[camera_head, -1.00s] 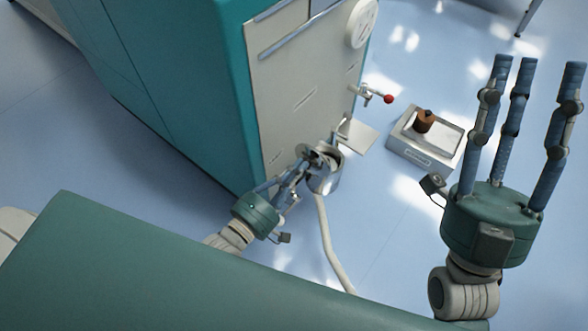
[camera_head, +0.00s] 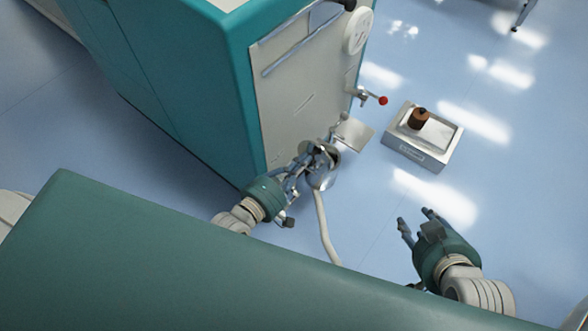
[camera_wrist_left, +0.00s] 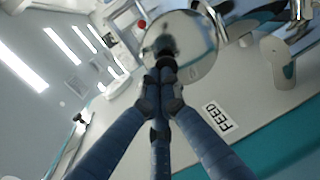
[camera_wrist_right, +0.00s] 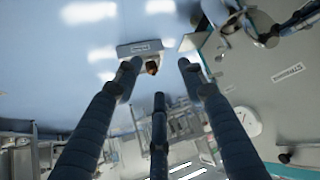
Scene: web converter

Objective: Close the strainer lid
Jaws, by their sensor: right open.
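The strainer (camera_head: 321,181) is a shiny metal cup low at the front of the machine, partly hidden by my left gripper (camera_head: 314,155). In the left wrist view the round, mirror-like lid (camera_wrist_left: 200,48) carries a dark knob (camera_wrist_left: 165,44). The left gripper's fingers (camera_wrist_left: 165,75) come together at this knob and appear shut on it. The head view does not show clearly how far the lid stands from the cup's rim. My right gripper (camera_head: 417,225) is open and empty over the floor, right of the strainer, apart from it.
The teal machine (camera_head: 190,90) stands behind and left. A red-tipped valve handle (camera_head: 383,100) sticks out from its right side. A grey scale-like box (camera_head: 418,155) with a brown weight (camera_head: 419,118) sits on the floor. A pale hose (camera_head: 324,230) runs below the strainer.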

